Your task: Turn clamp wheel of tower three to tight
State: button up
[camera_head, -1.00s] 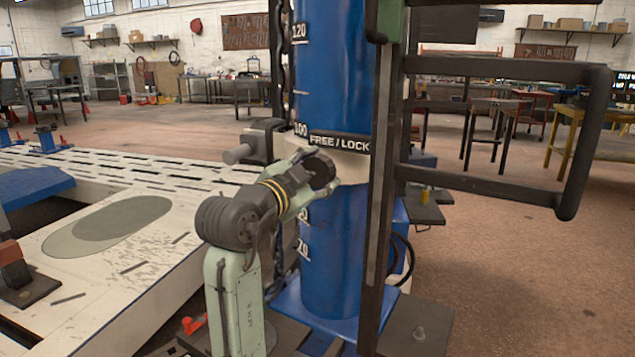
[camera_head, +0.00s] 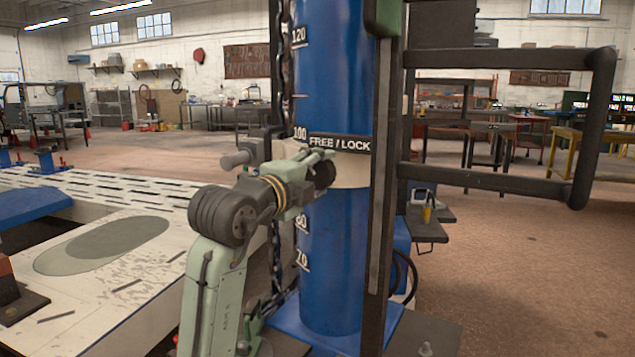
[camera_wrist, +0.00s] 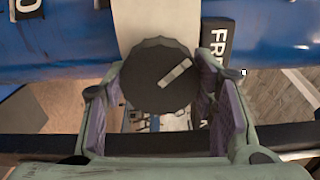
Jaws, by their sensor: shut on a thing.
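The blue tower column (camera_head: 336,240) stands upright in the middle of the head view, with white height marks and a cream collar (camera_head: 352,168) labelled FREE / LOCK (camera_head: 340,143). The dark, scalloped clamp wheel (camera_wrist: 160,77) sits on this collar and carries a pale pointer bar that slants up to the right in the wrist view. My gripper (camera_head: 318,170) is at the collar. In the wrist view my gripper (camera_wrist: 162,100) has its fingers on either side of the wheel, shut on it. Part of the label is hidden behind the right finger.
A black tube frame (camera_head: 500,185) juts out right of the column. A dark clamp block with a round bar (camera_head: 240,159) is just left of the collar. The slotted bench (camera_head: 130,235) lies to the left. Open floor (camera_head: 540,270) is at the right.

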jog(key=m+b, duration=0.1)
jog(key=m, duration=0.2)
jog(key=shift+f+m, duration=0.1)
jog(key=shift+m, duration=0.3)
jog(key=m+b, duration=0.1)
jog(key=m, duration=0.3)
dwell(0.4)
jog(key=o, duration=1.2)
jog(key=v, duration=1.2)
